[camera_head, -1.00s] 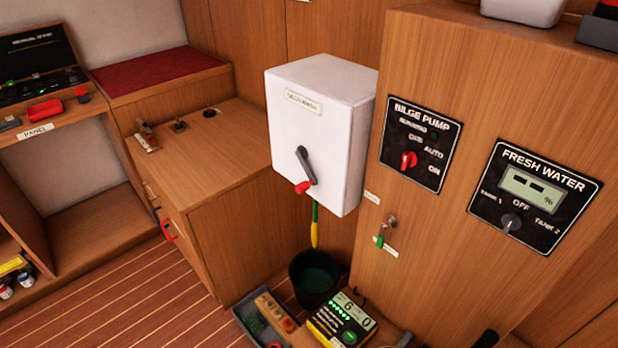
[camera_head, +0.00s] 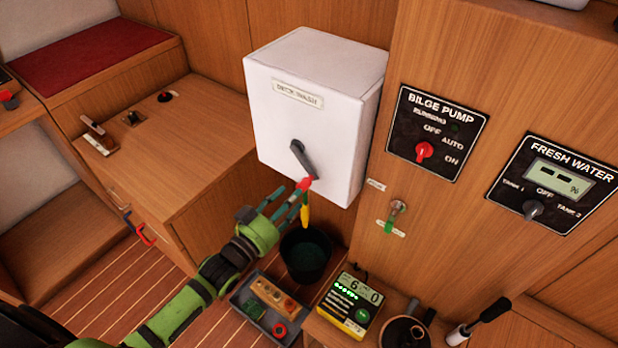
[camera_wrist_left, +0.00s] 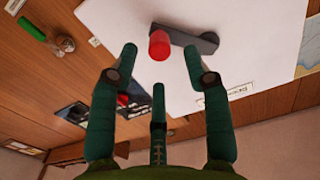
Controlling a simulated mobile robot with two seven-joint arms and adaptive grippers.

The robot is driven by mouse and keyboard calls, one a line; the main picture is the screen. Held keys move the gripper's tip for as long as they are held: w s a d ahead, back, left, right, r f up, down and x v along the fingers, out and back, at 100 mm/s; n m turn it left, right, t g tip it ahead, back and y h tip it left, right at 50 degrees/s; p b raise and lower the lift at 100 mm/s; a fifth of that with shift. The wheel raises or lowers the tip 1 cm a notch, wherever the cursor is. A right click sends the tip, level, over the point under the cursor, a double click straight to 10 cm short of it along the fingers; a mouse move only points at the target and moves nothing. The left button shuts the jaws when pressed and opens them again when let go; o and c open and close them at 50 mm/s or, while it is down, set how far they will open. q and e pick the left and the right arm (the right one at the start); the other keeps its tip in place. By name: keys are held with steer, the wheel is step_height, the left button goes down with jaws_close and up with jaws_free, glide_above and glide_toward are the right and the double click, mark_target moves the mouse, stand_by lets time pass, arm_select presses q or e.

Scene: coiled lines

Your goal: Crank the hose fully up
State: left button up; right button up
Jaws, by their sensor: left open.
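The white hose box (camera_head: 318,105) is mounted on the wood wall and has a label reading like "DECK WASH". Its dark crank arm (camera_head: 300,158) ends in a red knob (camera_head: 305,184) and points down and slightly right. My left gripper (camera_head: 290,197) is open beside the red knob. In the left wrist view the red knob (camera_wrist_left: 160,45) and crank arm (camera_wrist_left: 195,38) lie ahead of the spread fingers (camera_wrist_left: 160,75), and nothing is held. My right gripper is not in view.
A dark bucket (camera_head: 306,262) stands under the box. A grey tray (camera_head: 258,308) and a green-lit device (camera_head: 350,303) are in front of it. The bilge pump panel (camera_head: 437,132) and fresh water panel (camera_head: 556,192) are on the right cabinet. A wood counter (camera_head: 160,150) is at left.

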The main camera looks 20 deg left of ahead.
mark_target(303, 185)
arm_select(q)
steer(key=x, duration=0.6)
steer(key=shift+p, duration=0.35)
steer(key=shift+f, duration=0.1)
jaws_close()
